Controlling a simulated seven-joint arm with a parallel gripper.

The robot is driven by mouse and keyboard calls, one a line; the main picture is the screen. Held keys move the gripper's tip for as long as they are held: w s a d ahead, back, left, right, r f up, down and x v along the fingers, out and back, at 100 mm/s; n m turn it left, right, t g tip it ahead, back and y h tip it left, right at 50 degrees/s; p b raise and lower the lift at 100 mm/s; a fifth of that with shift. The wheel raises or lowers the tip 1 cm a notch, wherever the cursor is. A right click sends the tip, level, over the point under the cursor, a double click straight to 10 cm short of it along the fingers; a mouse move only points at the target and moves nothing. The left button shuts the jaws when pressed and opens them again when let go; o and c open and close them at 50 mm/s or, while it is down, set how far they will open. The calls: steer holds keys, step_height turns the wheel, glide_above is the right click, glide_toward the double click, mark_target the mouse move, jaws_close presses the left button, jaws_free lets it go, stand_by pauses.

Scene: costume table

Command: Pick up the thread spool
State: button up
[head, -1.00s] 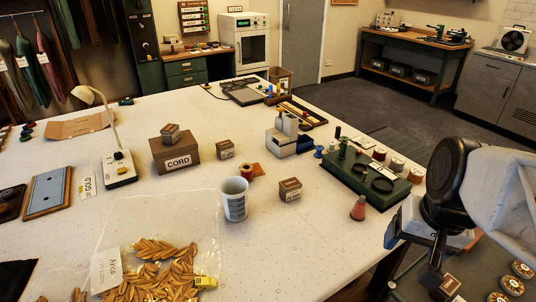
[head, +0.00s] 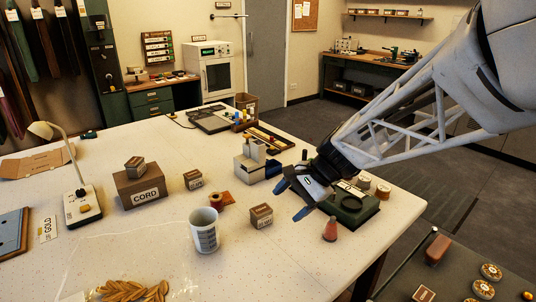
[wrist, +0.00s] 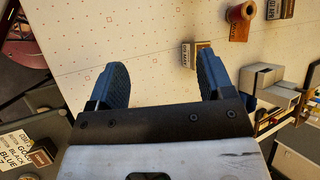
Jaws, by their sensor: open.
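A thread spool (head: 215,199), reddish brown, stands on a small orange patch just behind the white cup. It also shows at the top of the wrist view (wrist: 240,13). More spools (head: 383,191) stand by the green tray at the right, partly hidden by my arm.
A small labelled box (head: 261,216) stands between the spool and my gripper. A white measuring cup (head: 205,230) stands in front of the spool.

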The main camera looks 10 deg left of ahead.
mark_target(213, 198)
steer(key=w+a+f+m+y, duration=0.1)
steer(key=w+a, duration=0.2)
steer(key=w+a+f+m+y, duration=0.1)
steer(key=w+a+f, duration=0.1)
steer(key=w+a, duration=0.1)
steer(key=w+a+f+m+y, duration=0.1)
steer(key=w+a+f+m, duration=0.1)
steer(key=w+a, duration=0.1)
steer(key=shift+w+a+g, duration=0.3)
steer(key=shift+w+a, duration=0.1)
steer(key=shift+w, duration=0.05)
steer(key=w+a+f+m+y, duration=0.1)
steer(key=w+a+f, duration=0.1)
steer(key=w+a+f+m+y, duration=0.1)
steer(key=w+a, duration=0.2)
steer(key=w+a+f+m, duration=0.1)
steer(key=w+a+f, duration=0.1)
steer(key=shift+w+a+f+m+y, duration=0.15)
steer(key=shift+a+f+m+y, duration=0.15)
steer(key=shift+a+m+y, duration=0.1)
steer(key=shift+d, duration=0.1)
steer(key=shift+x, duration=1.25)
steer(key=shift+x, duration=2.65)
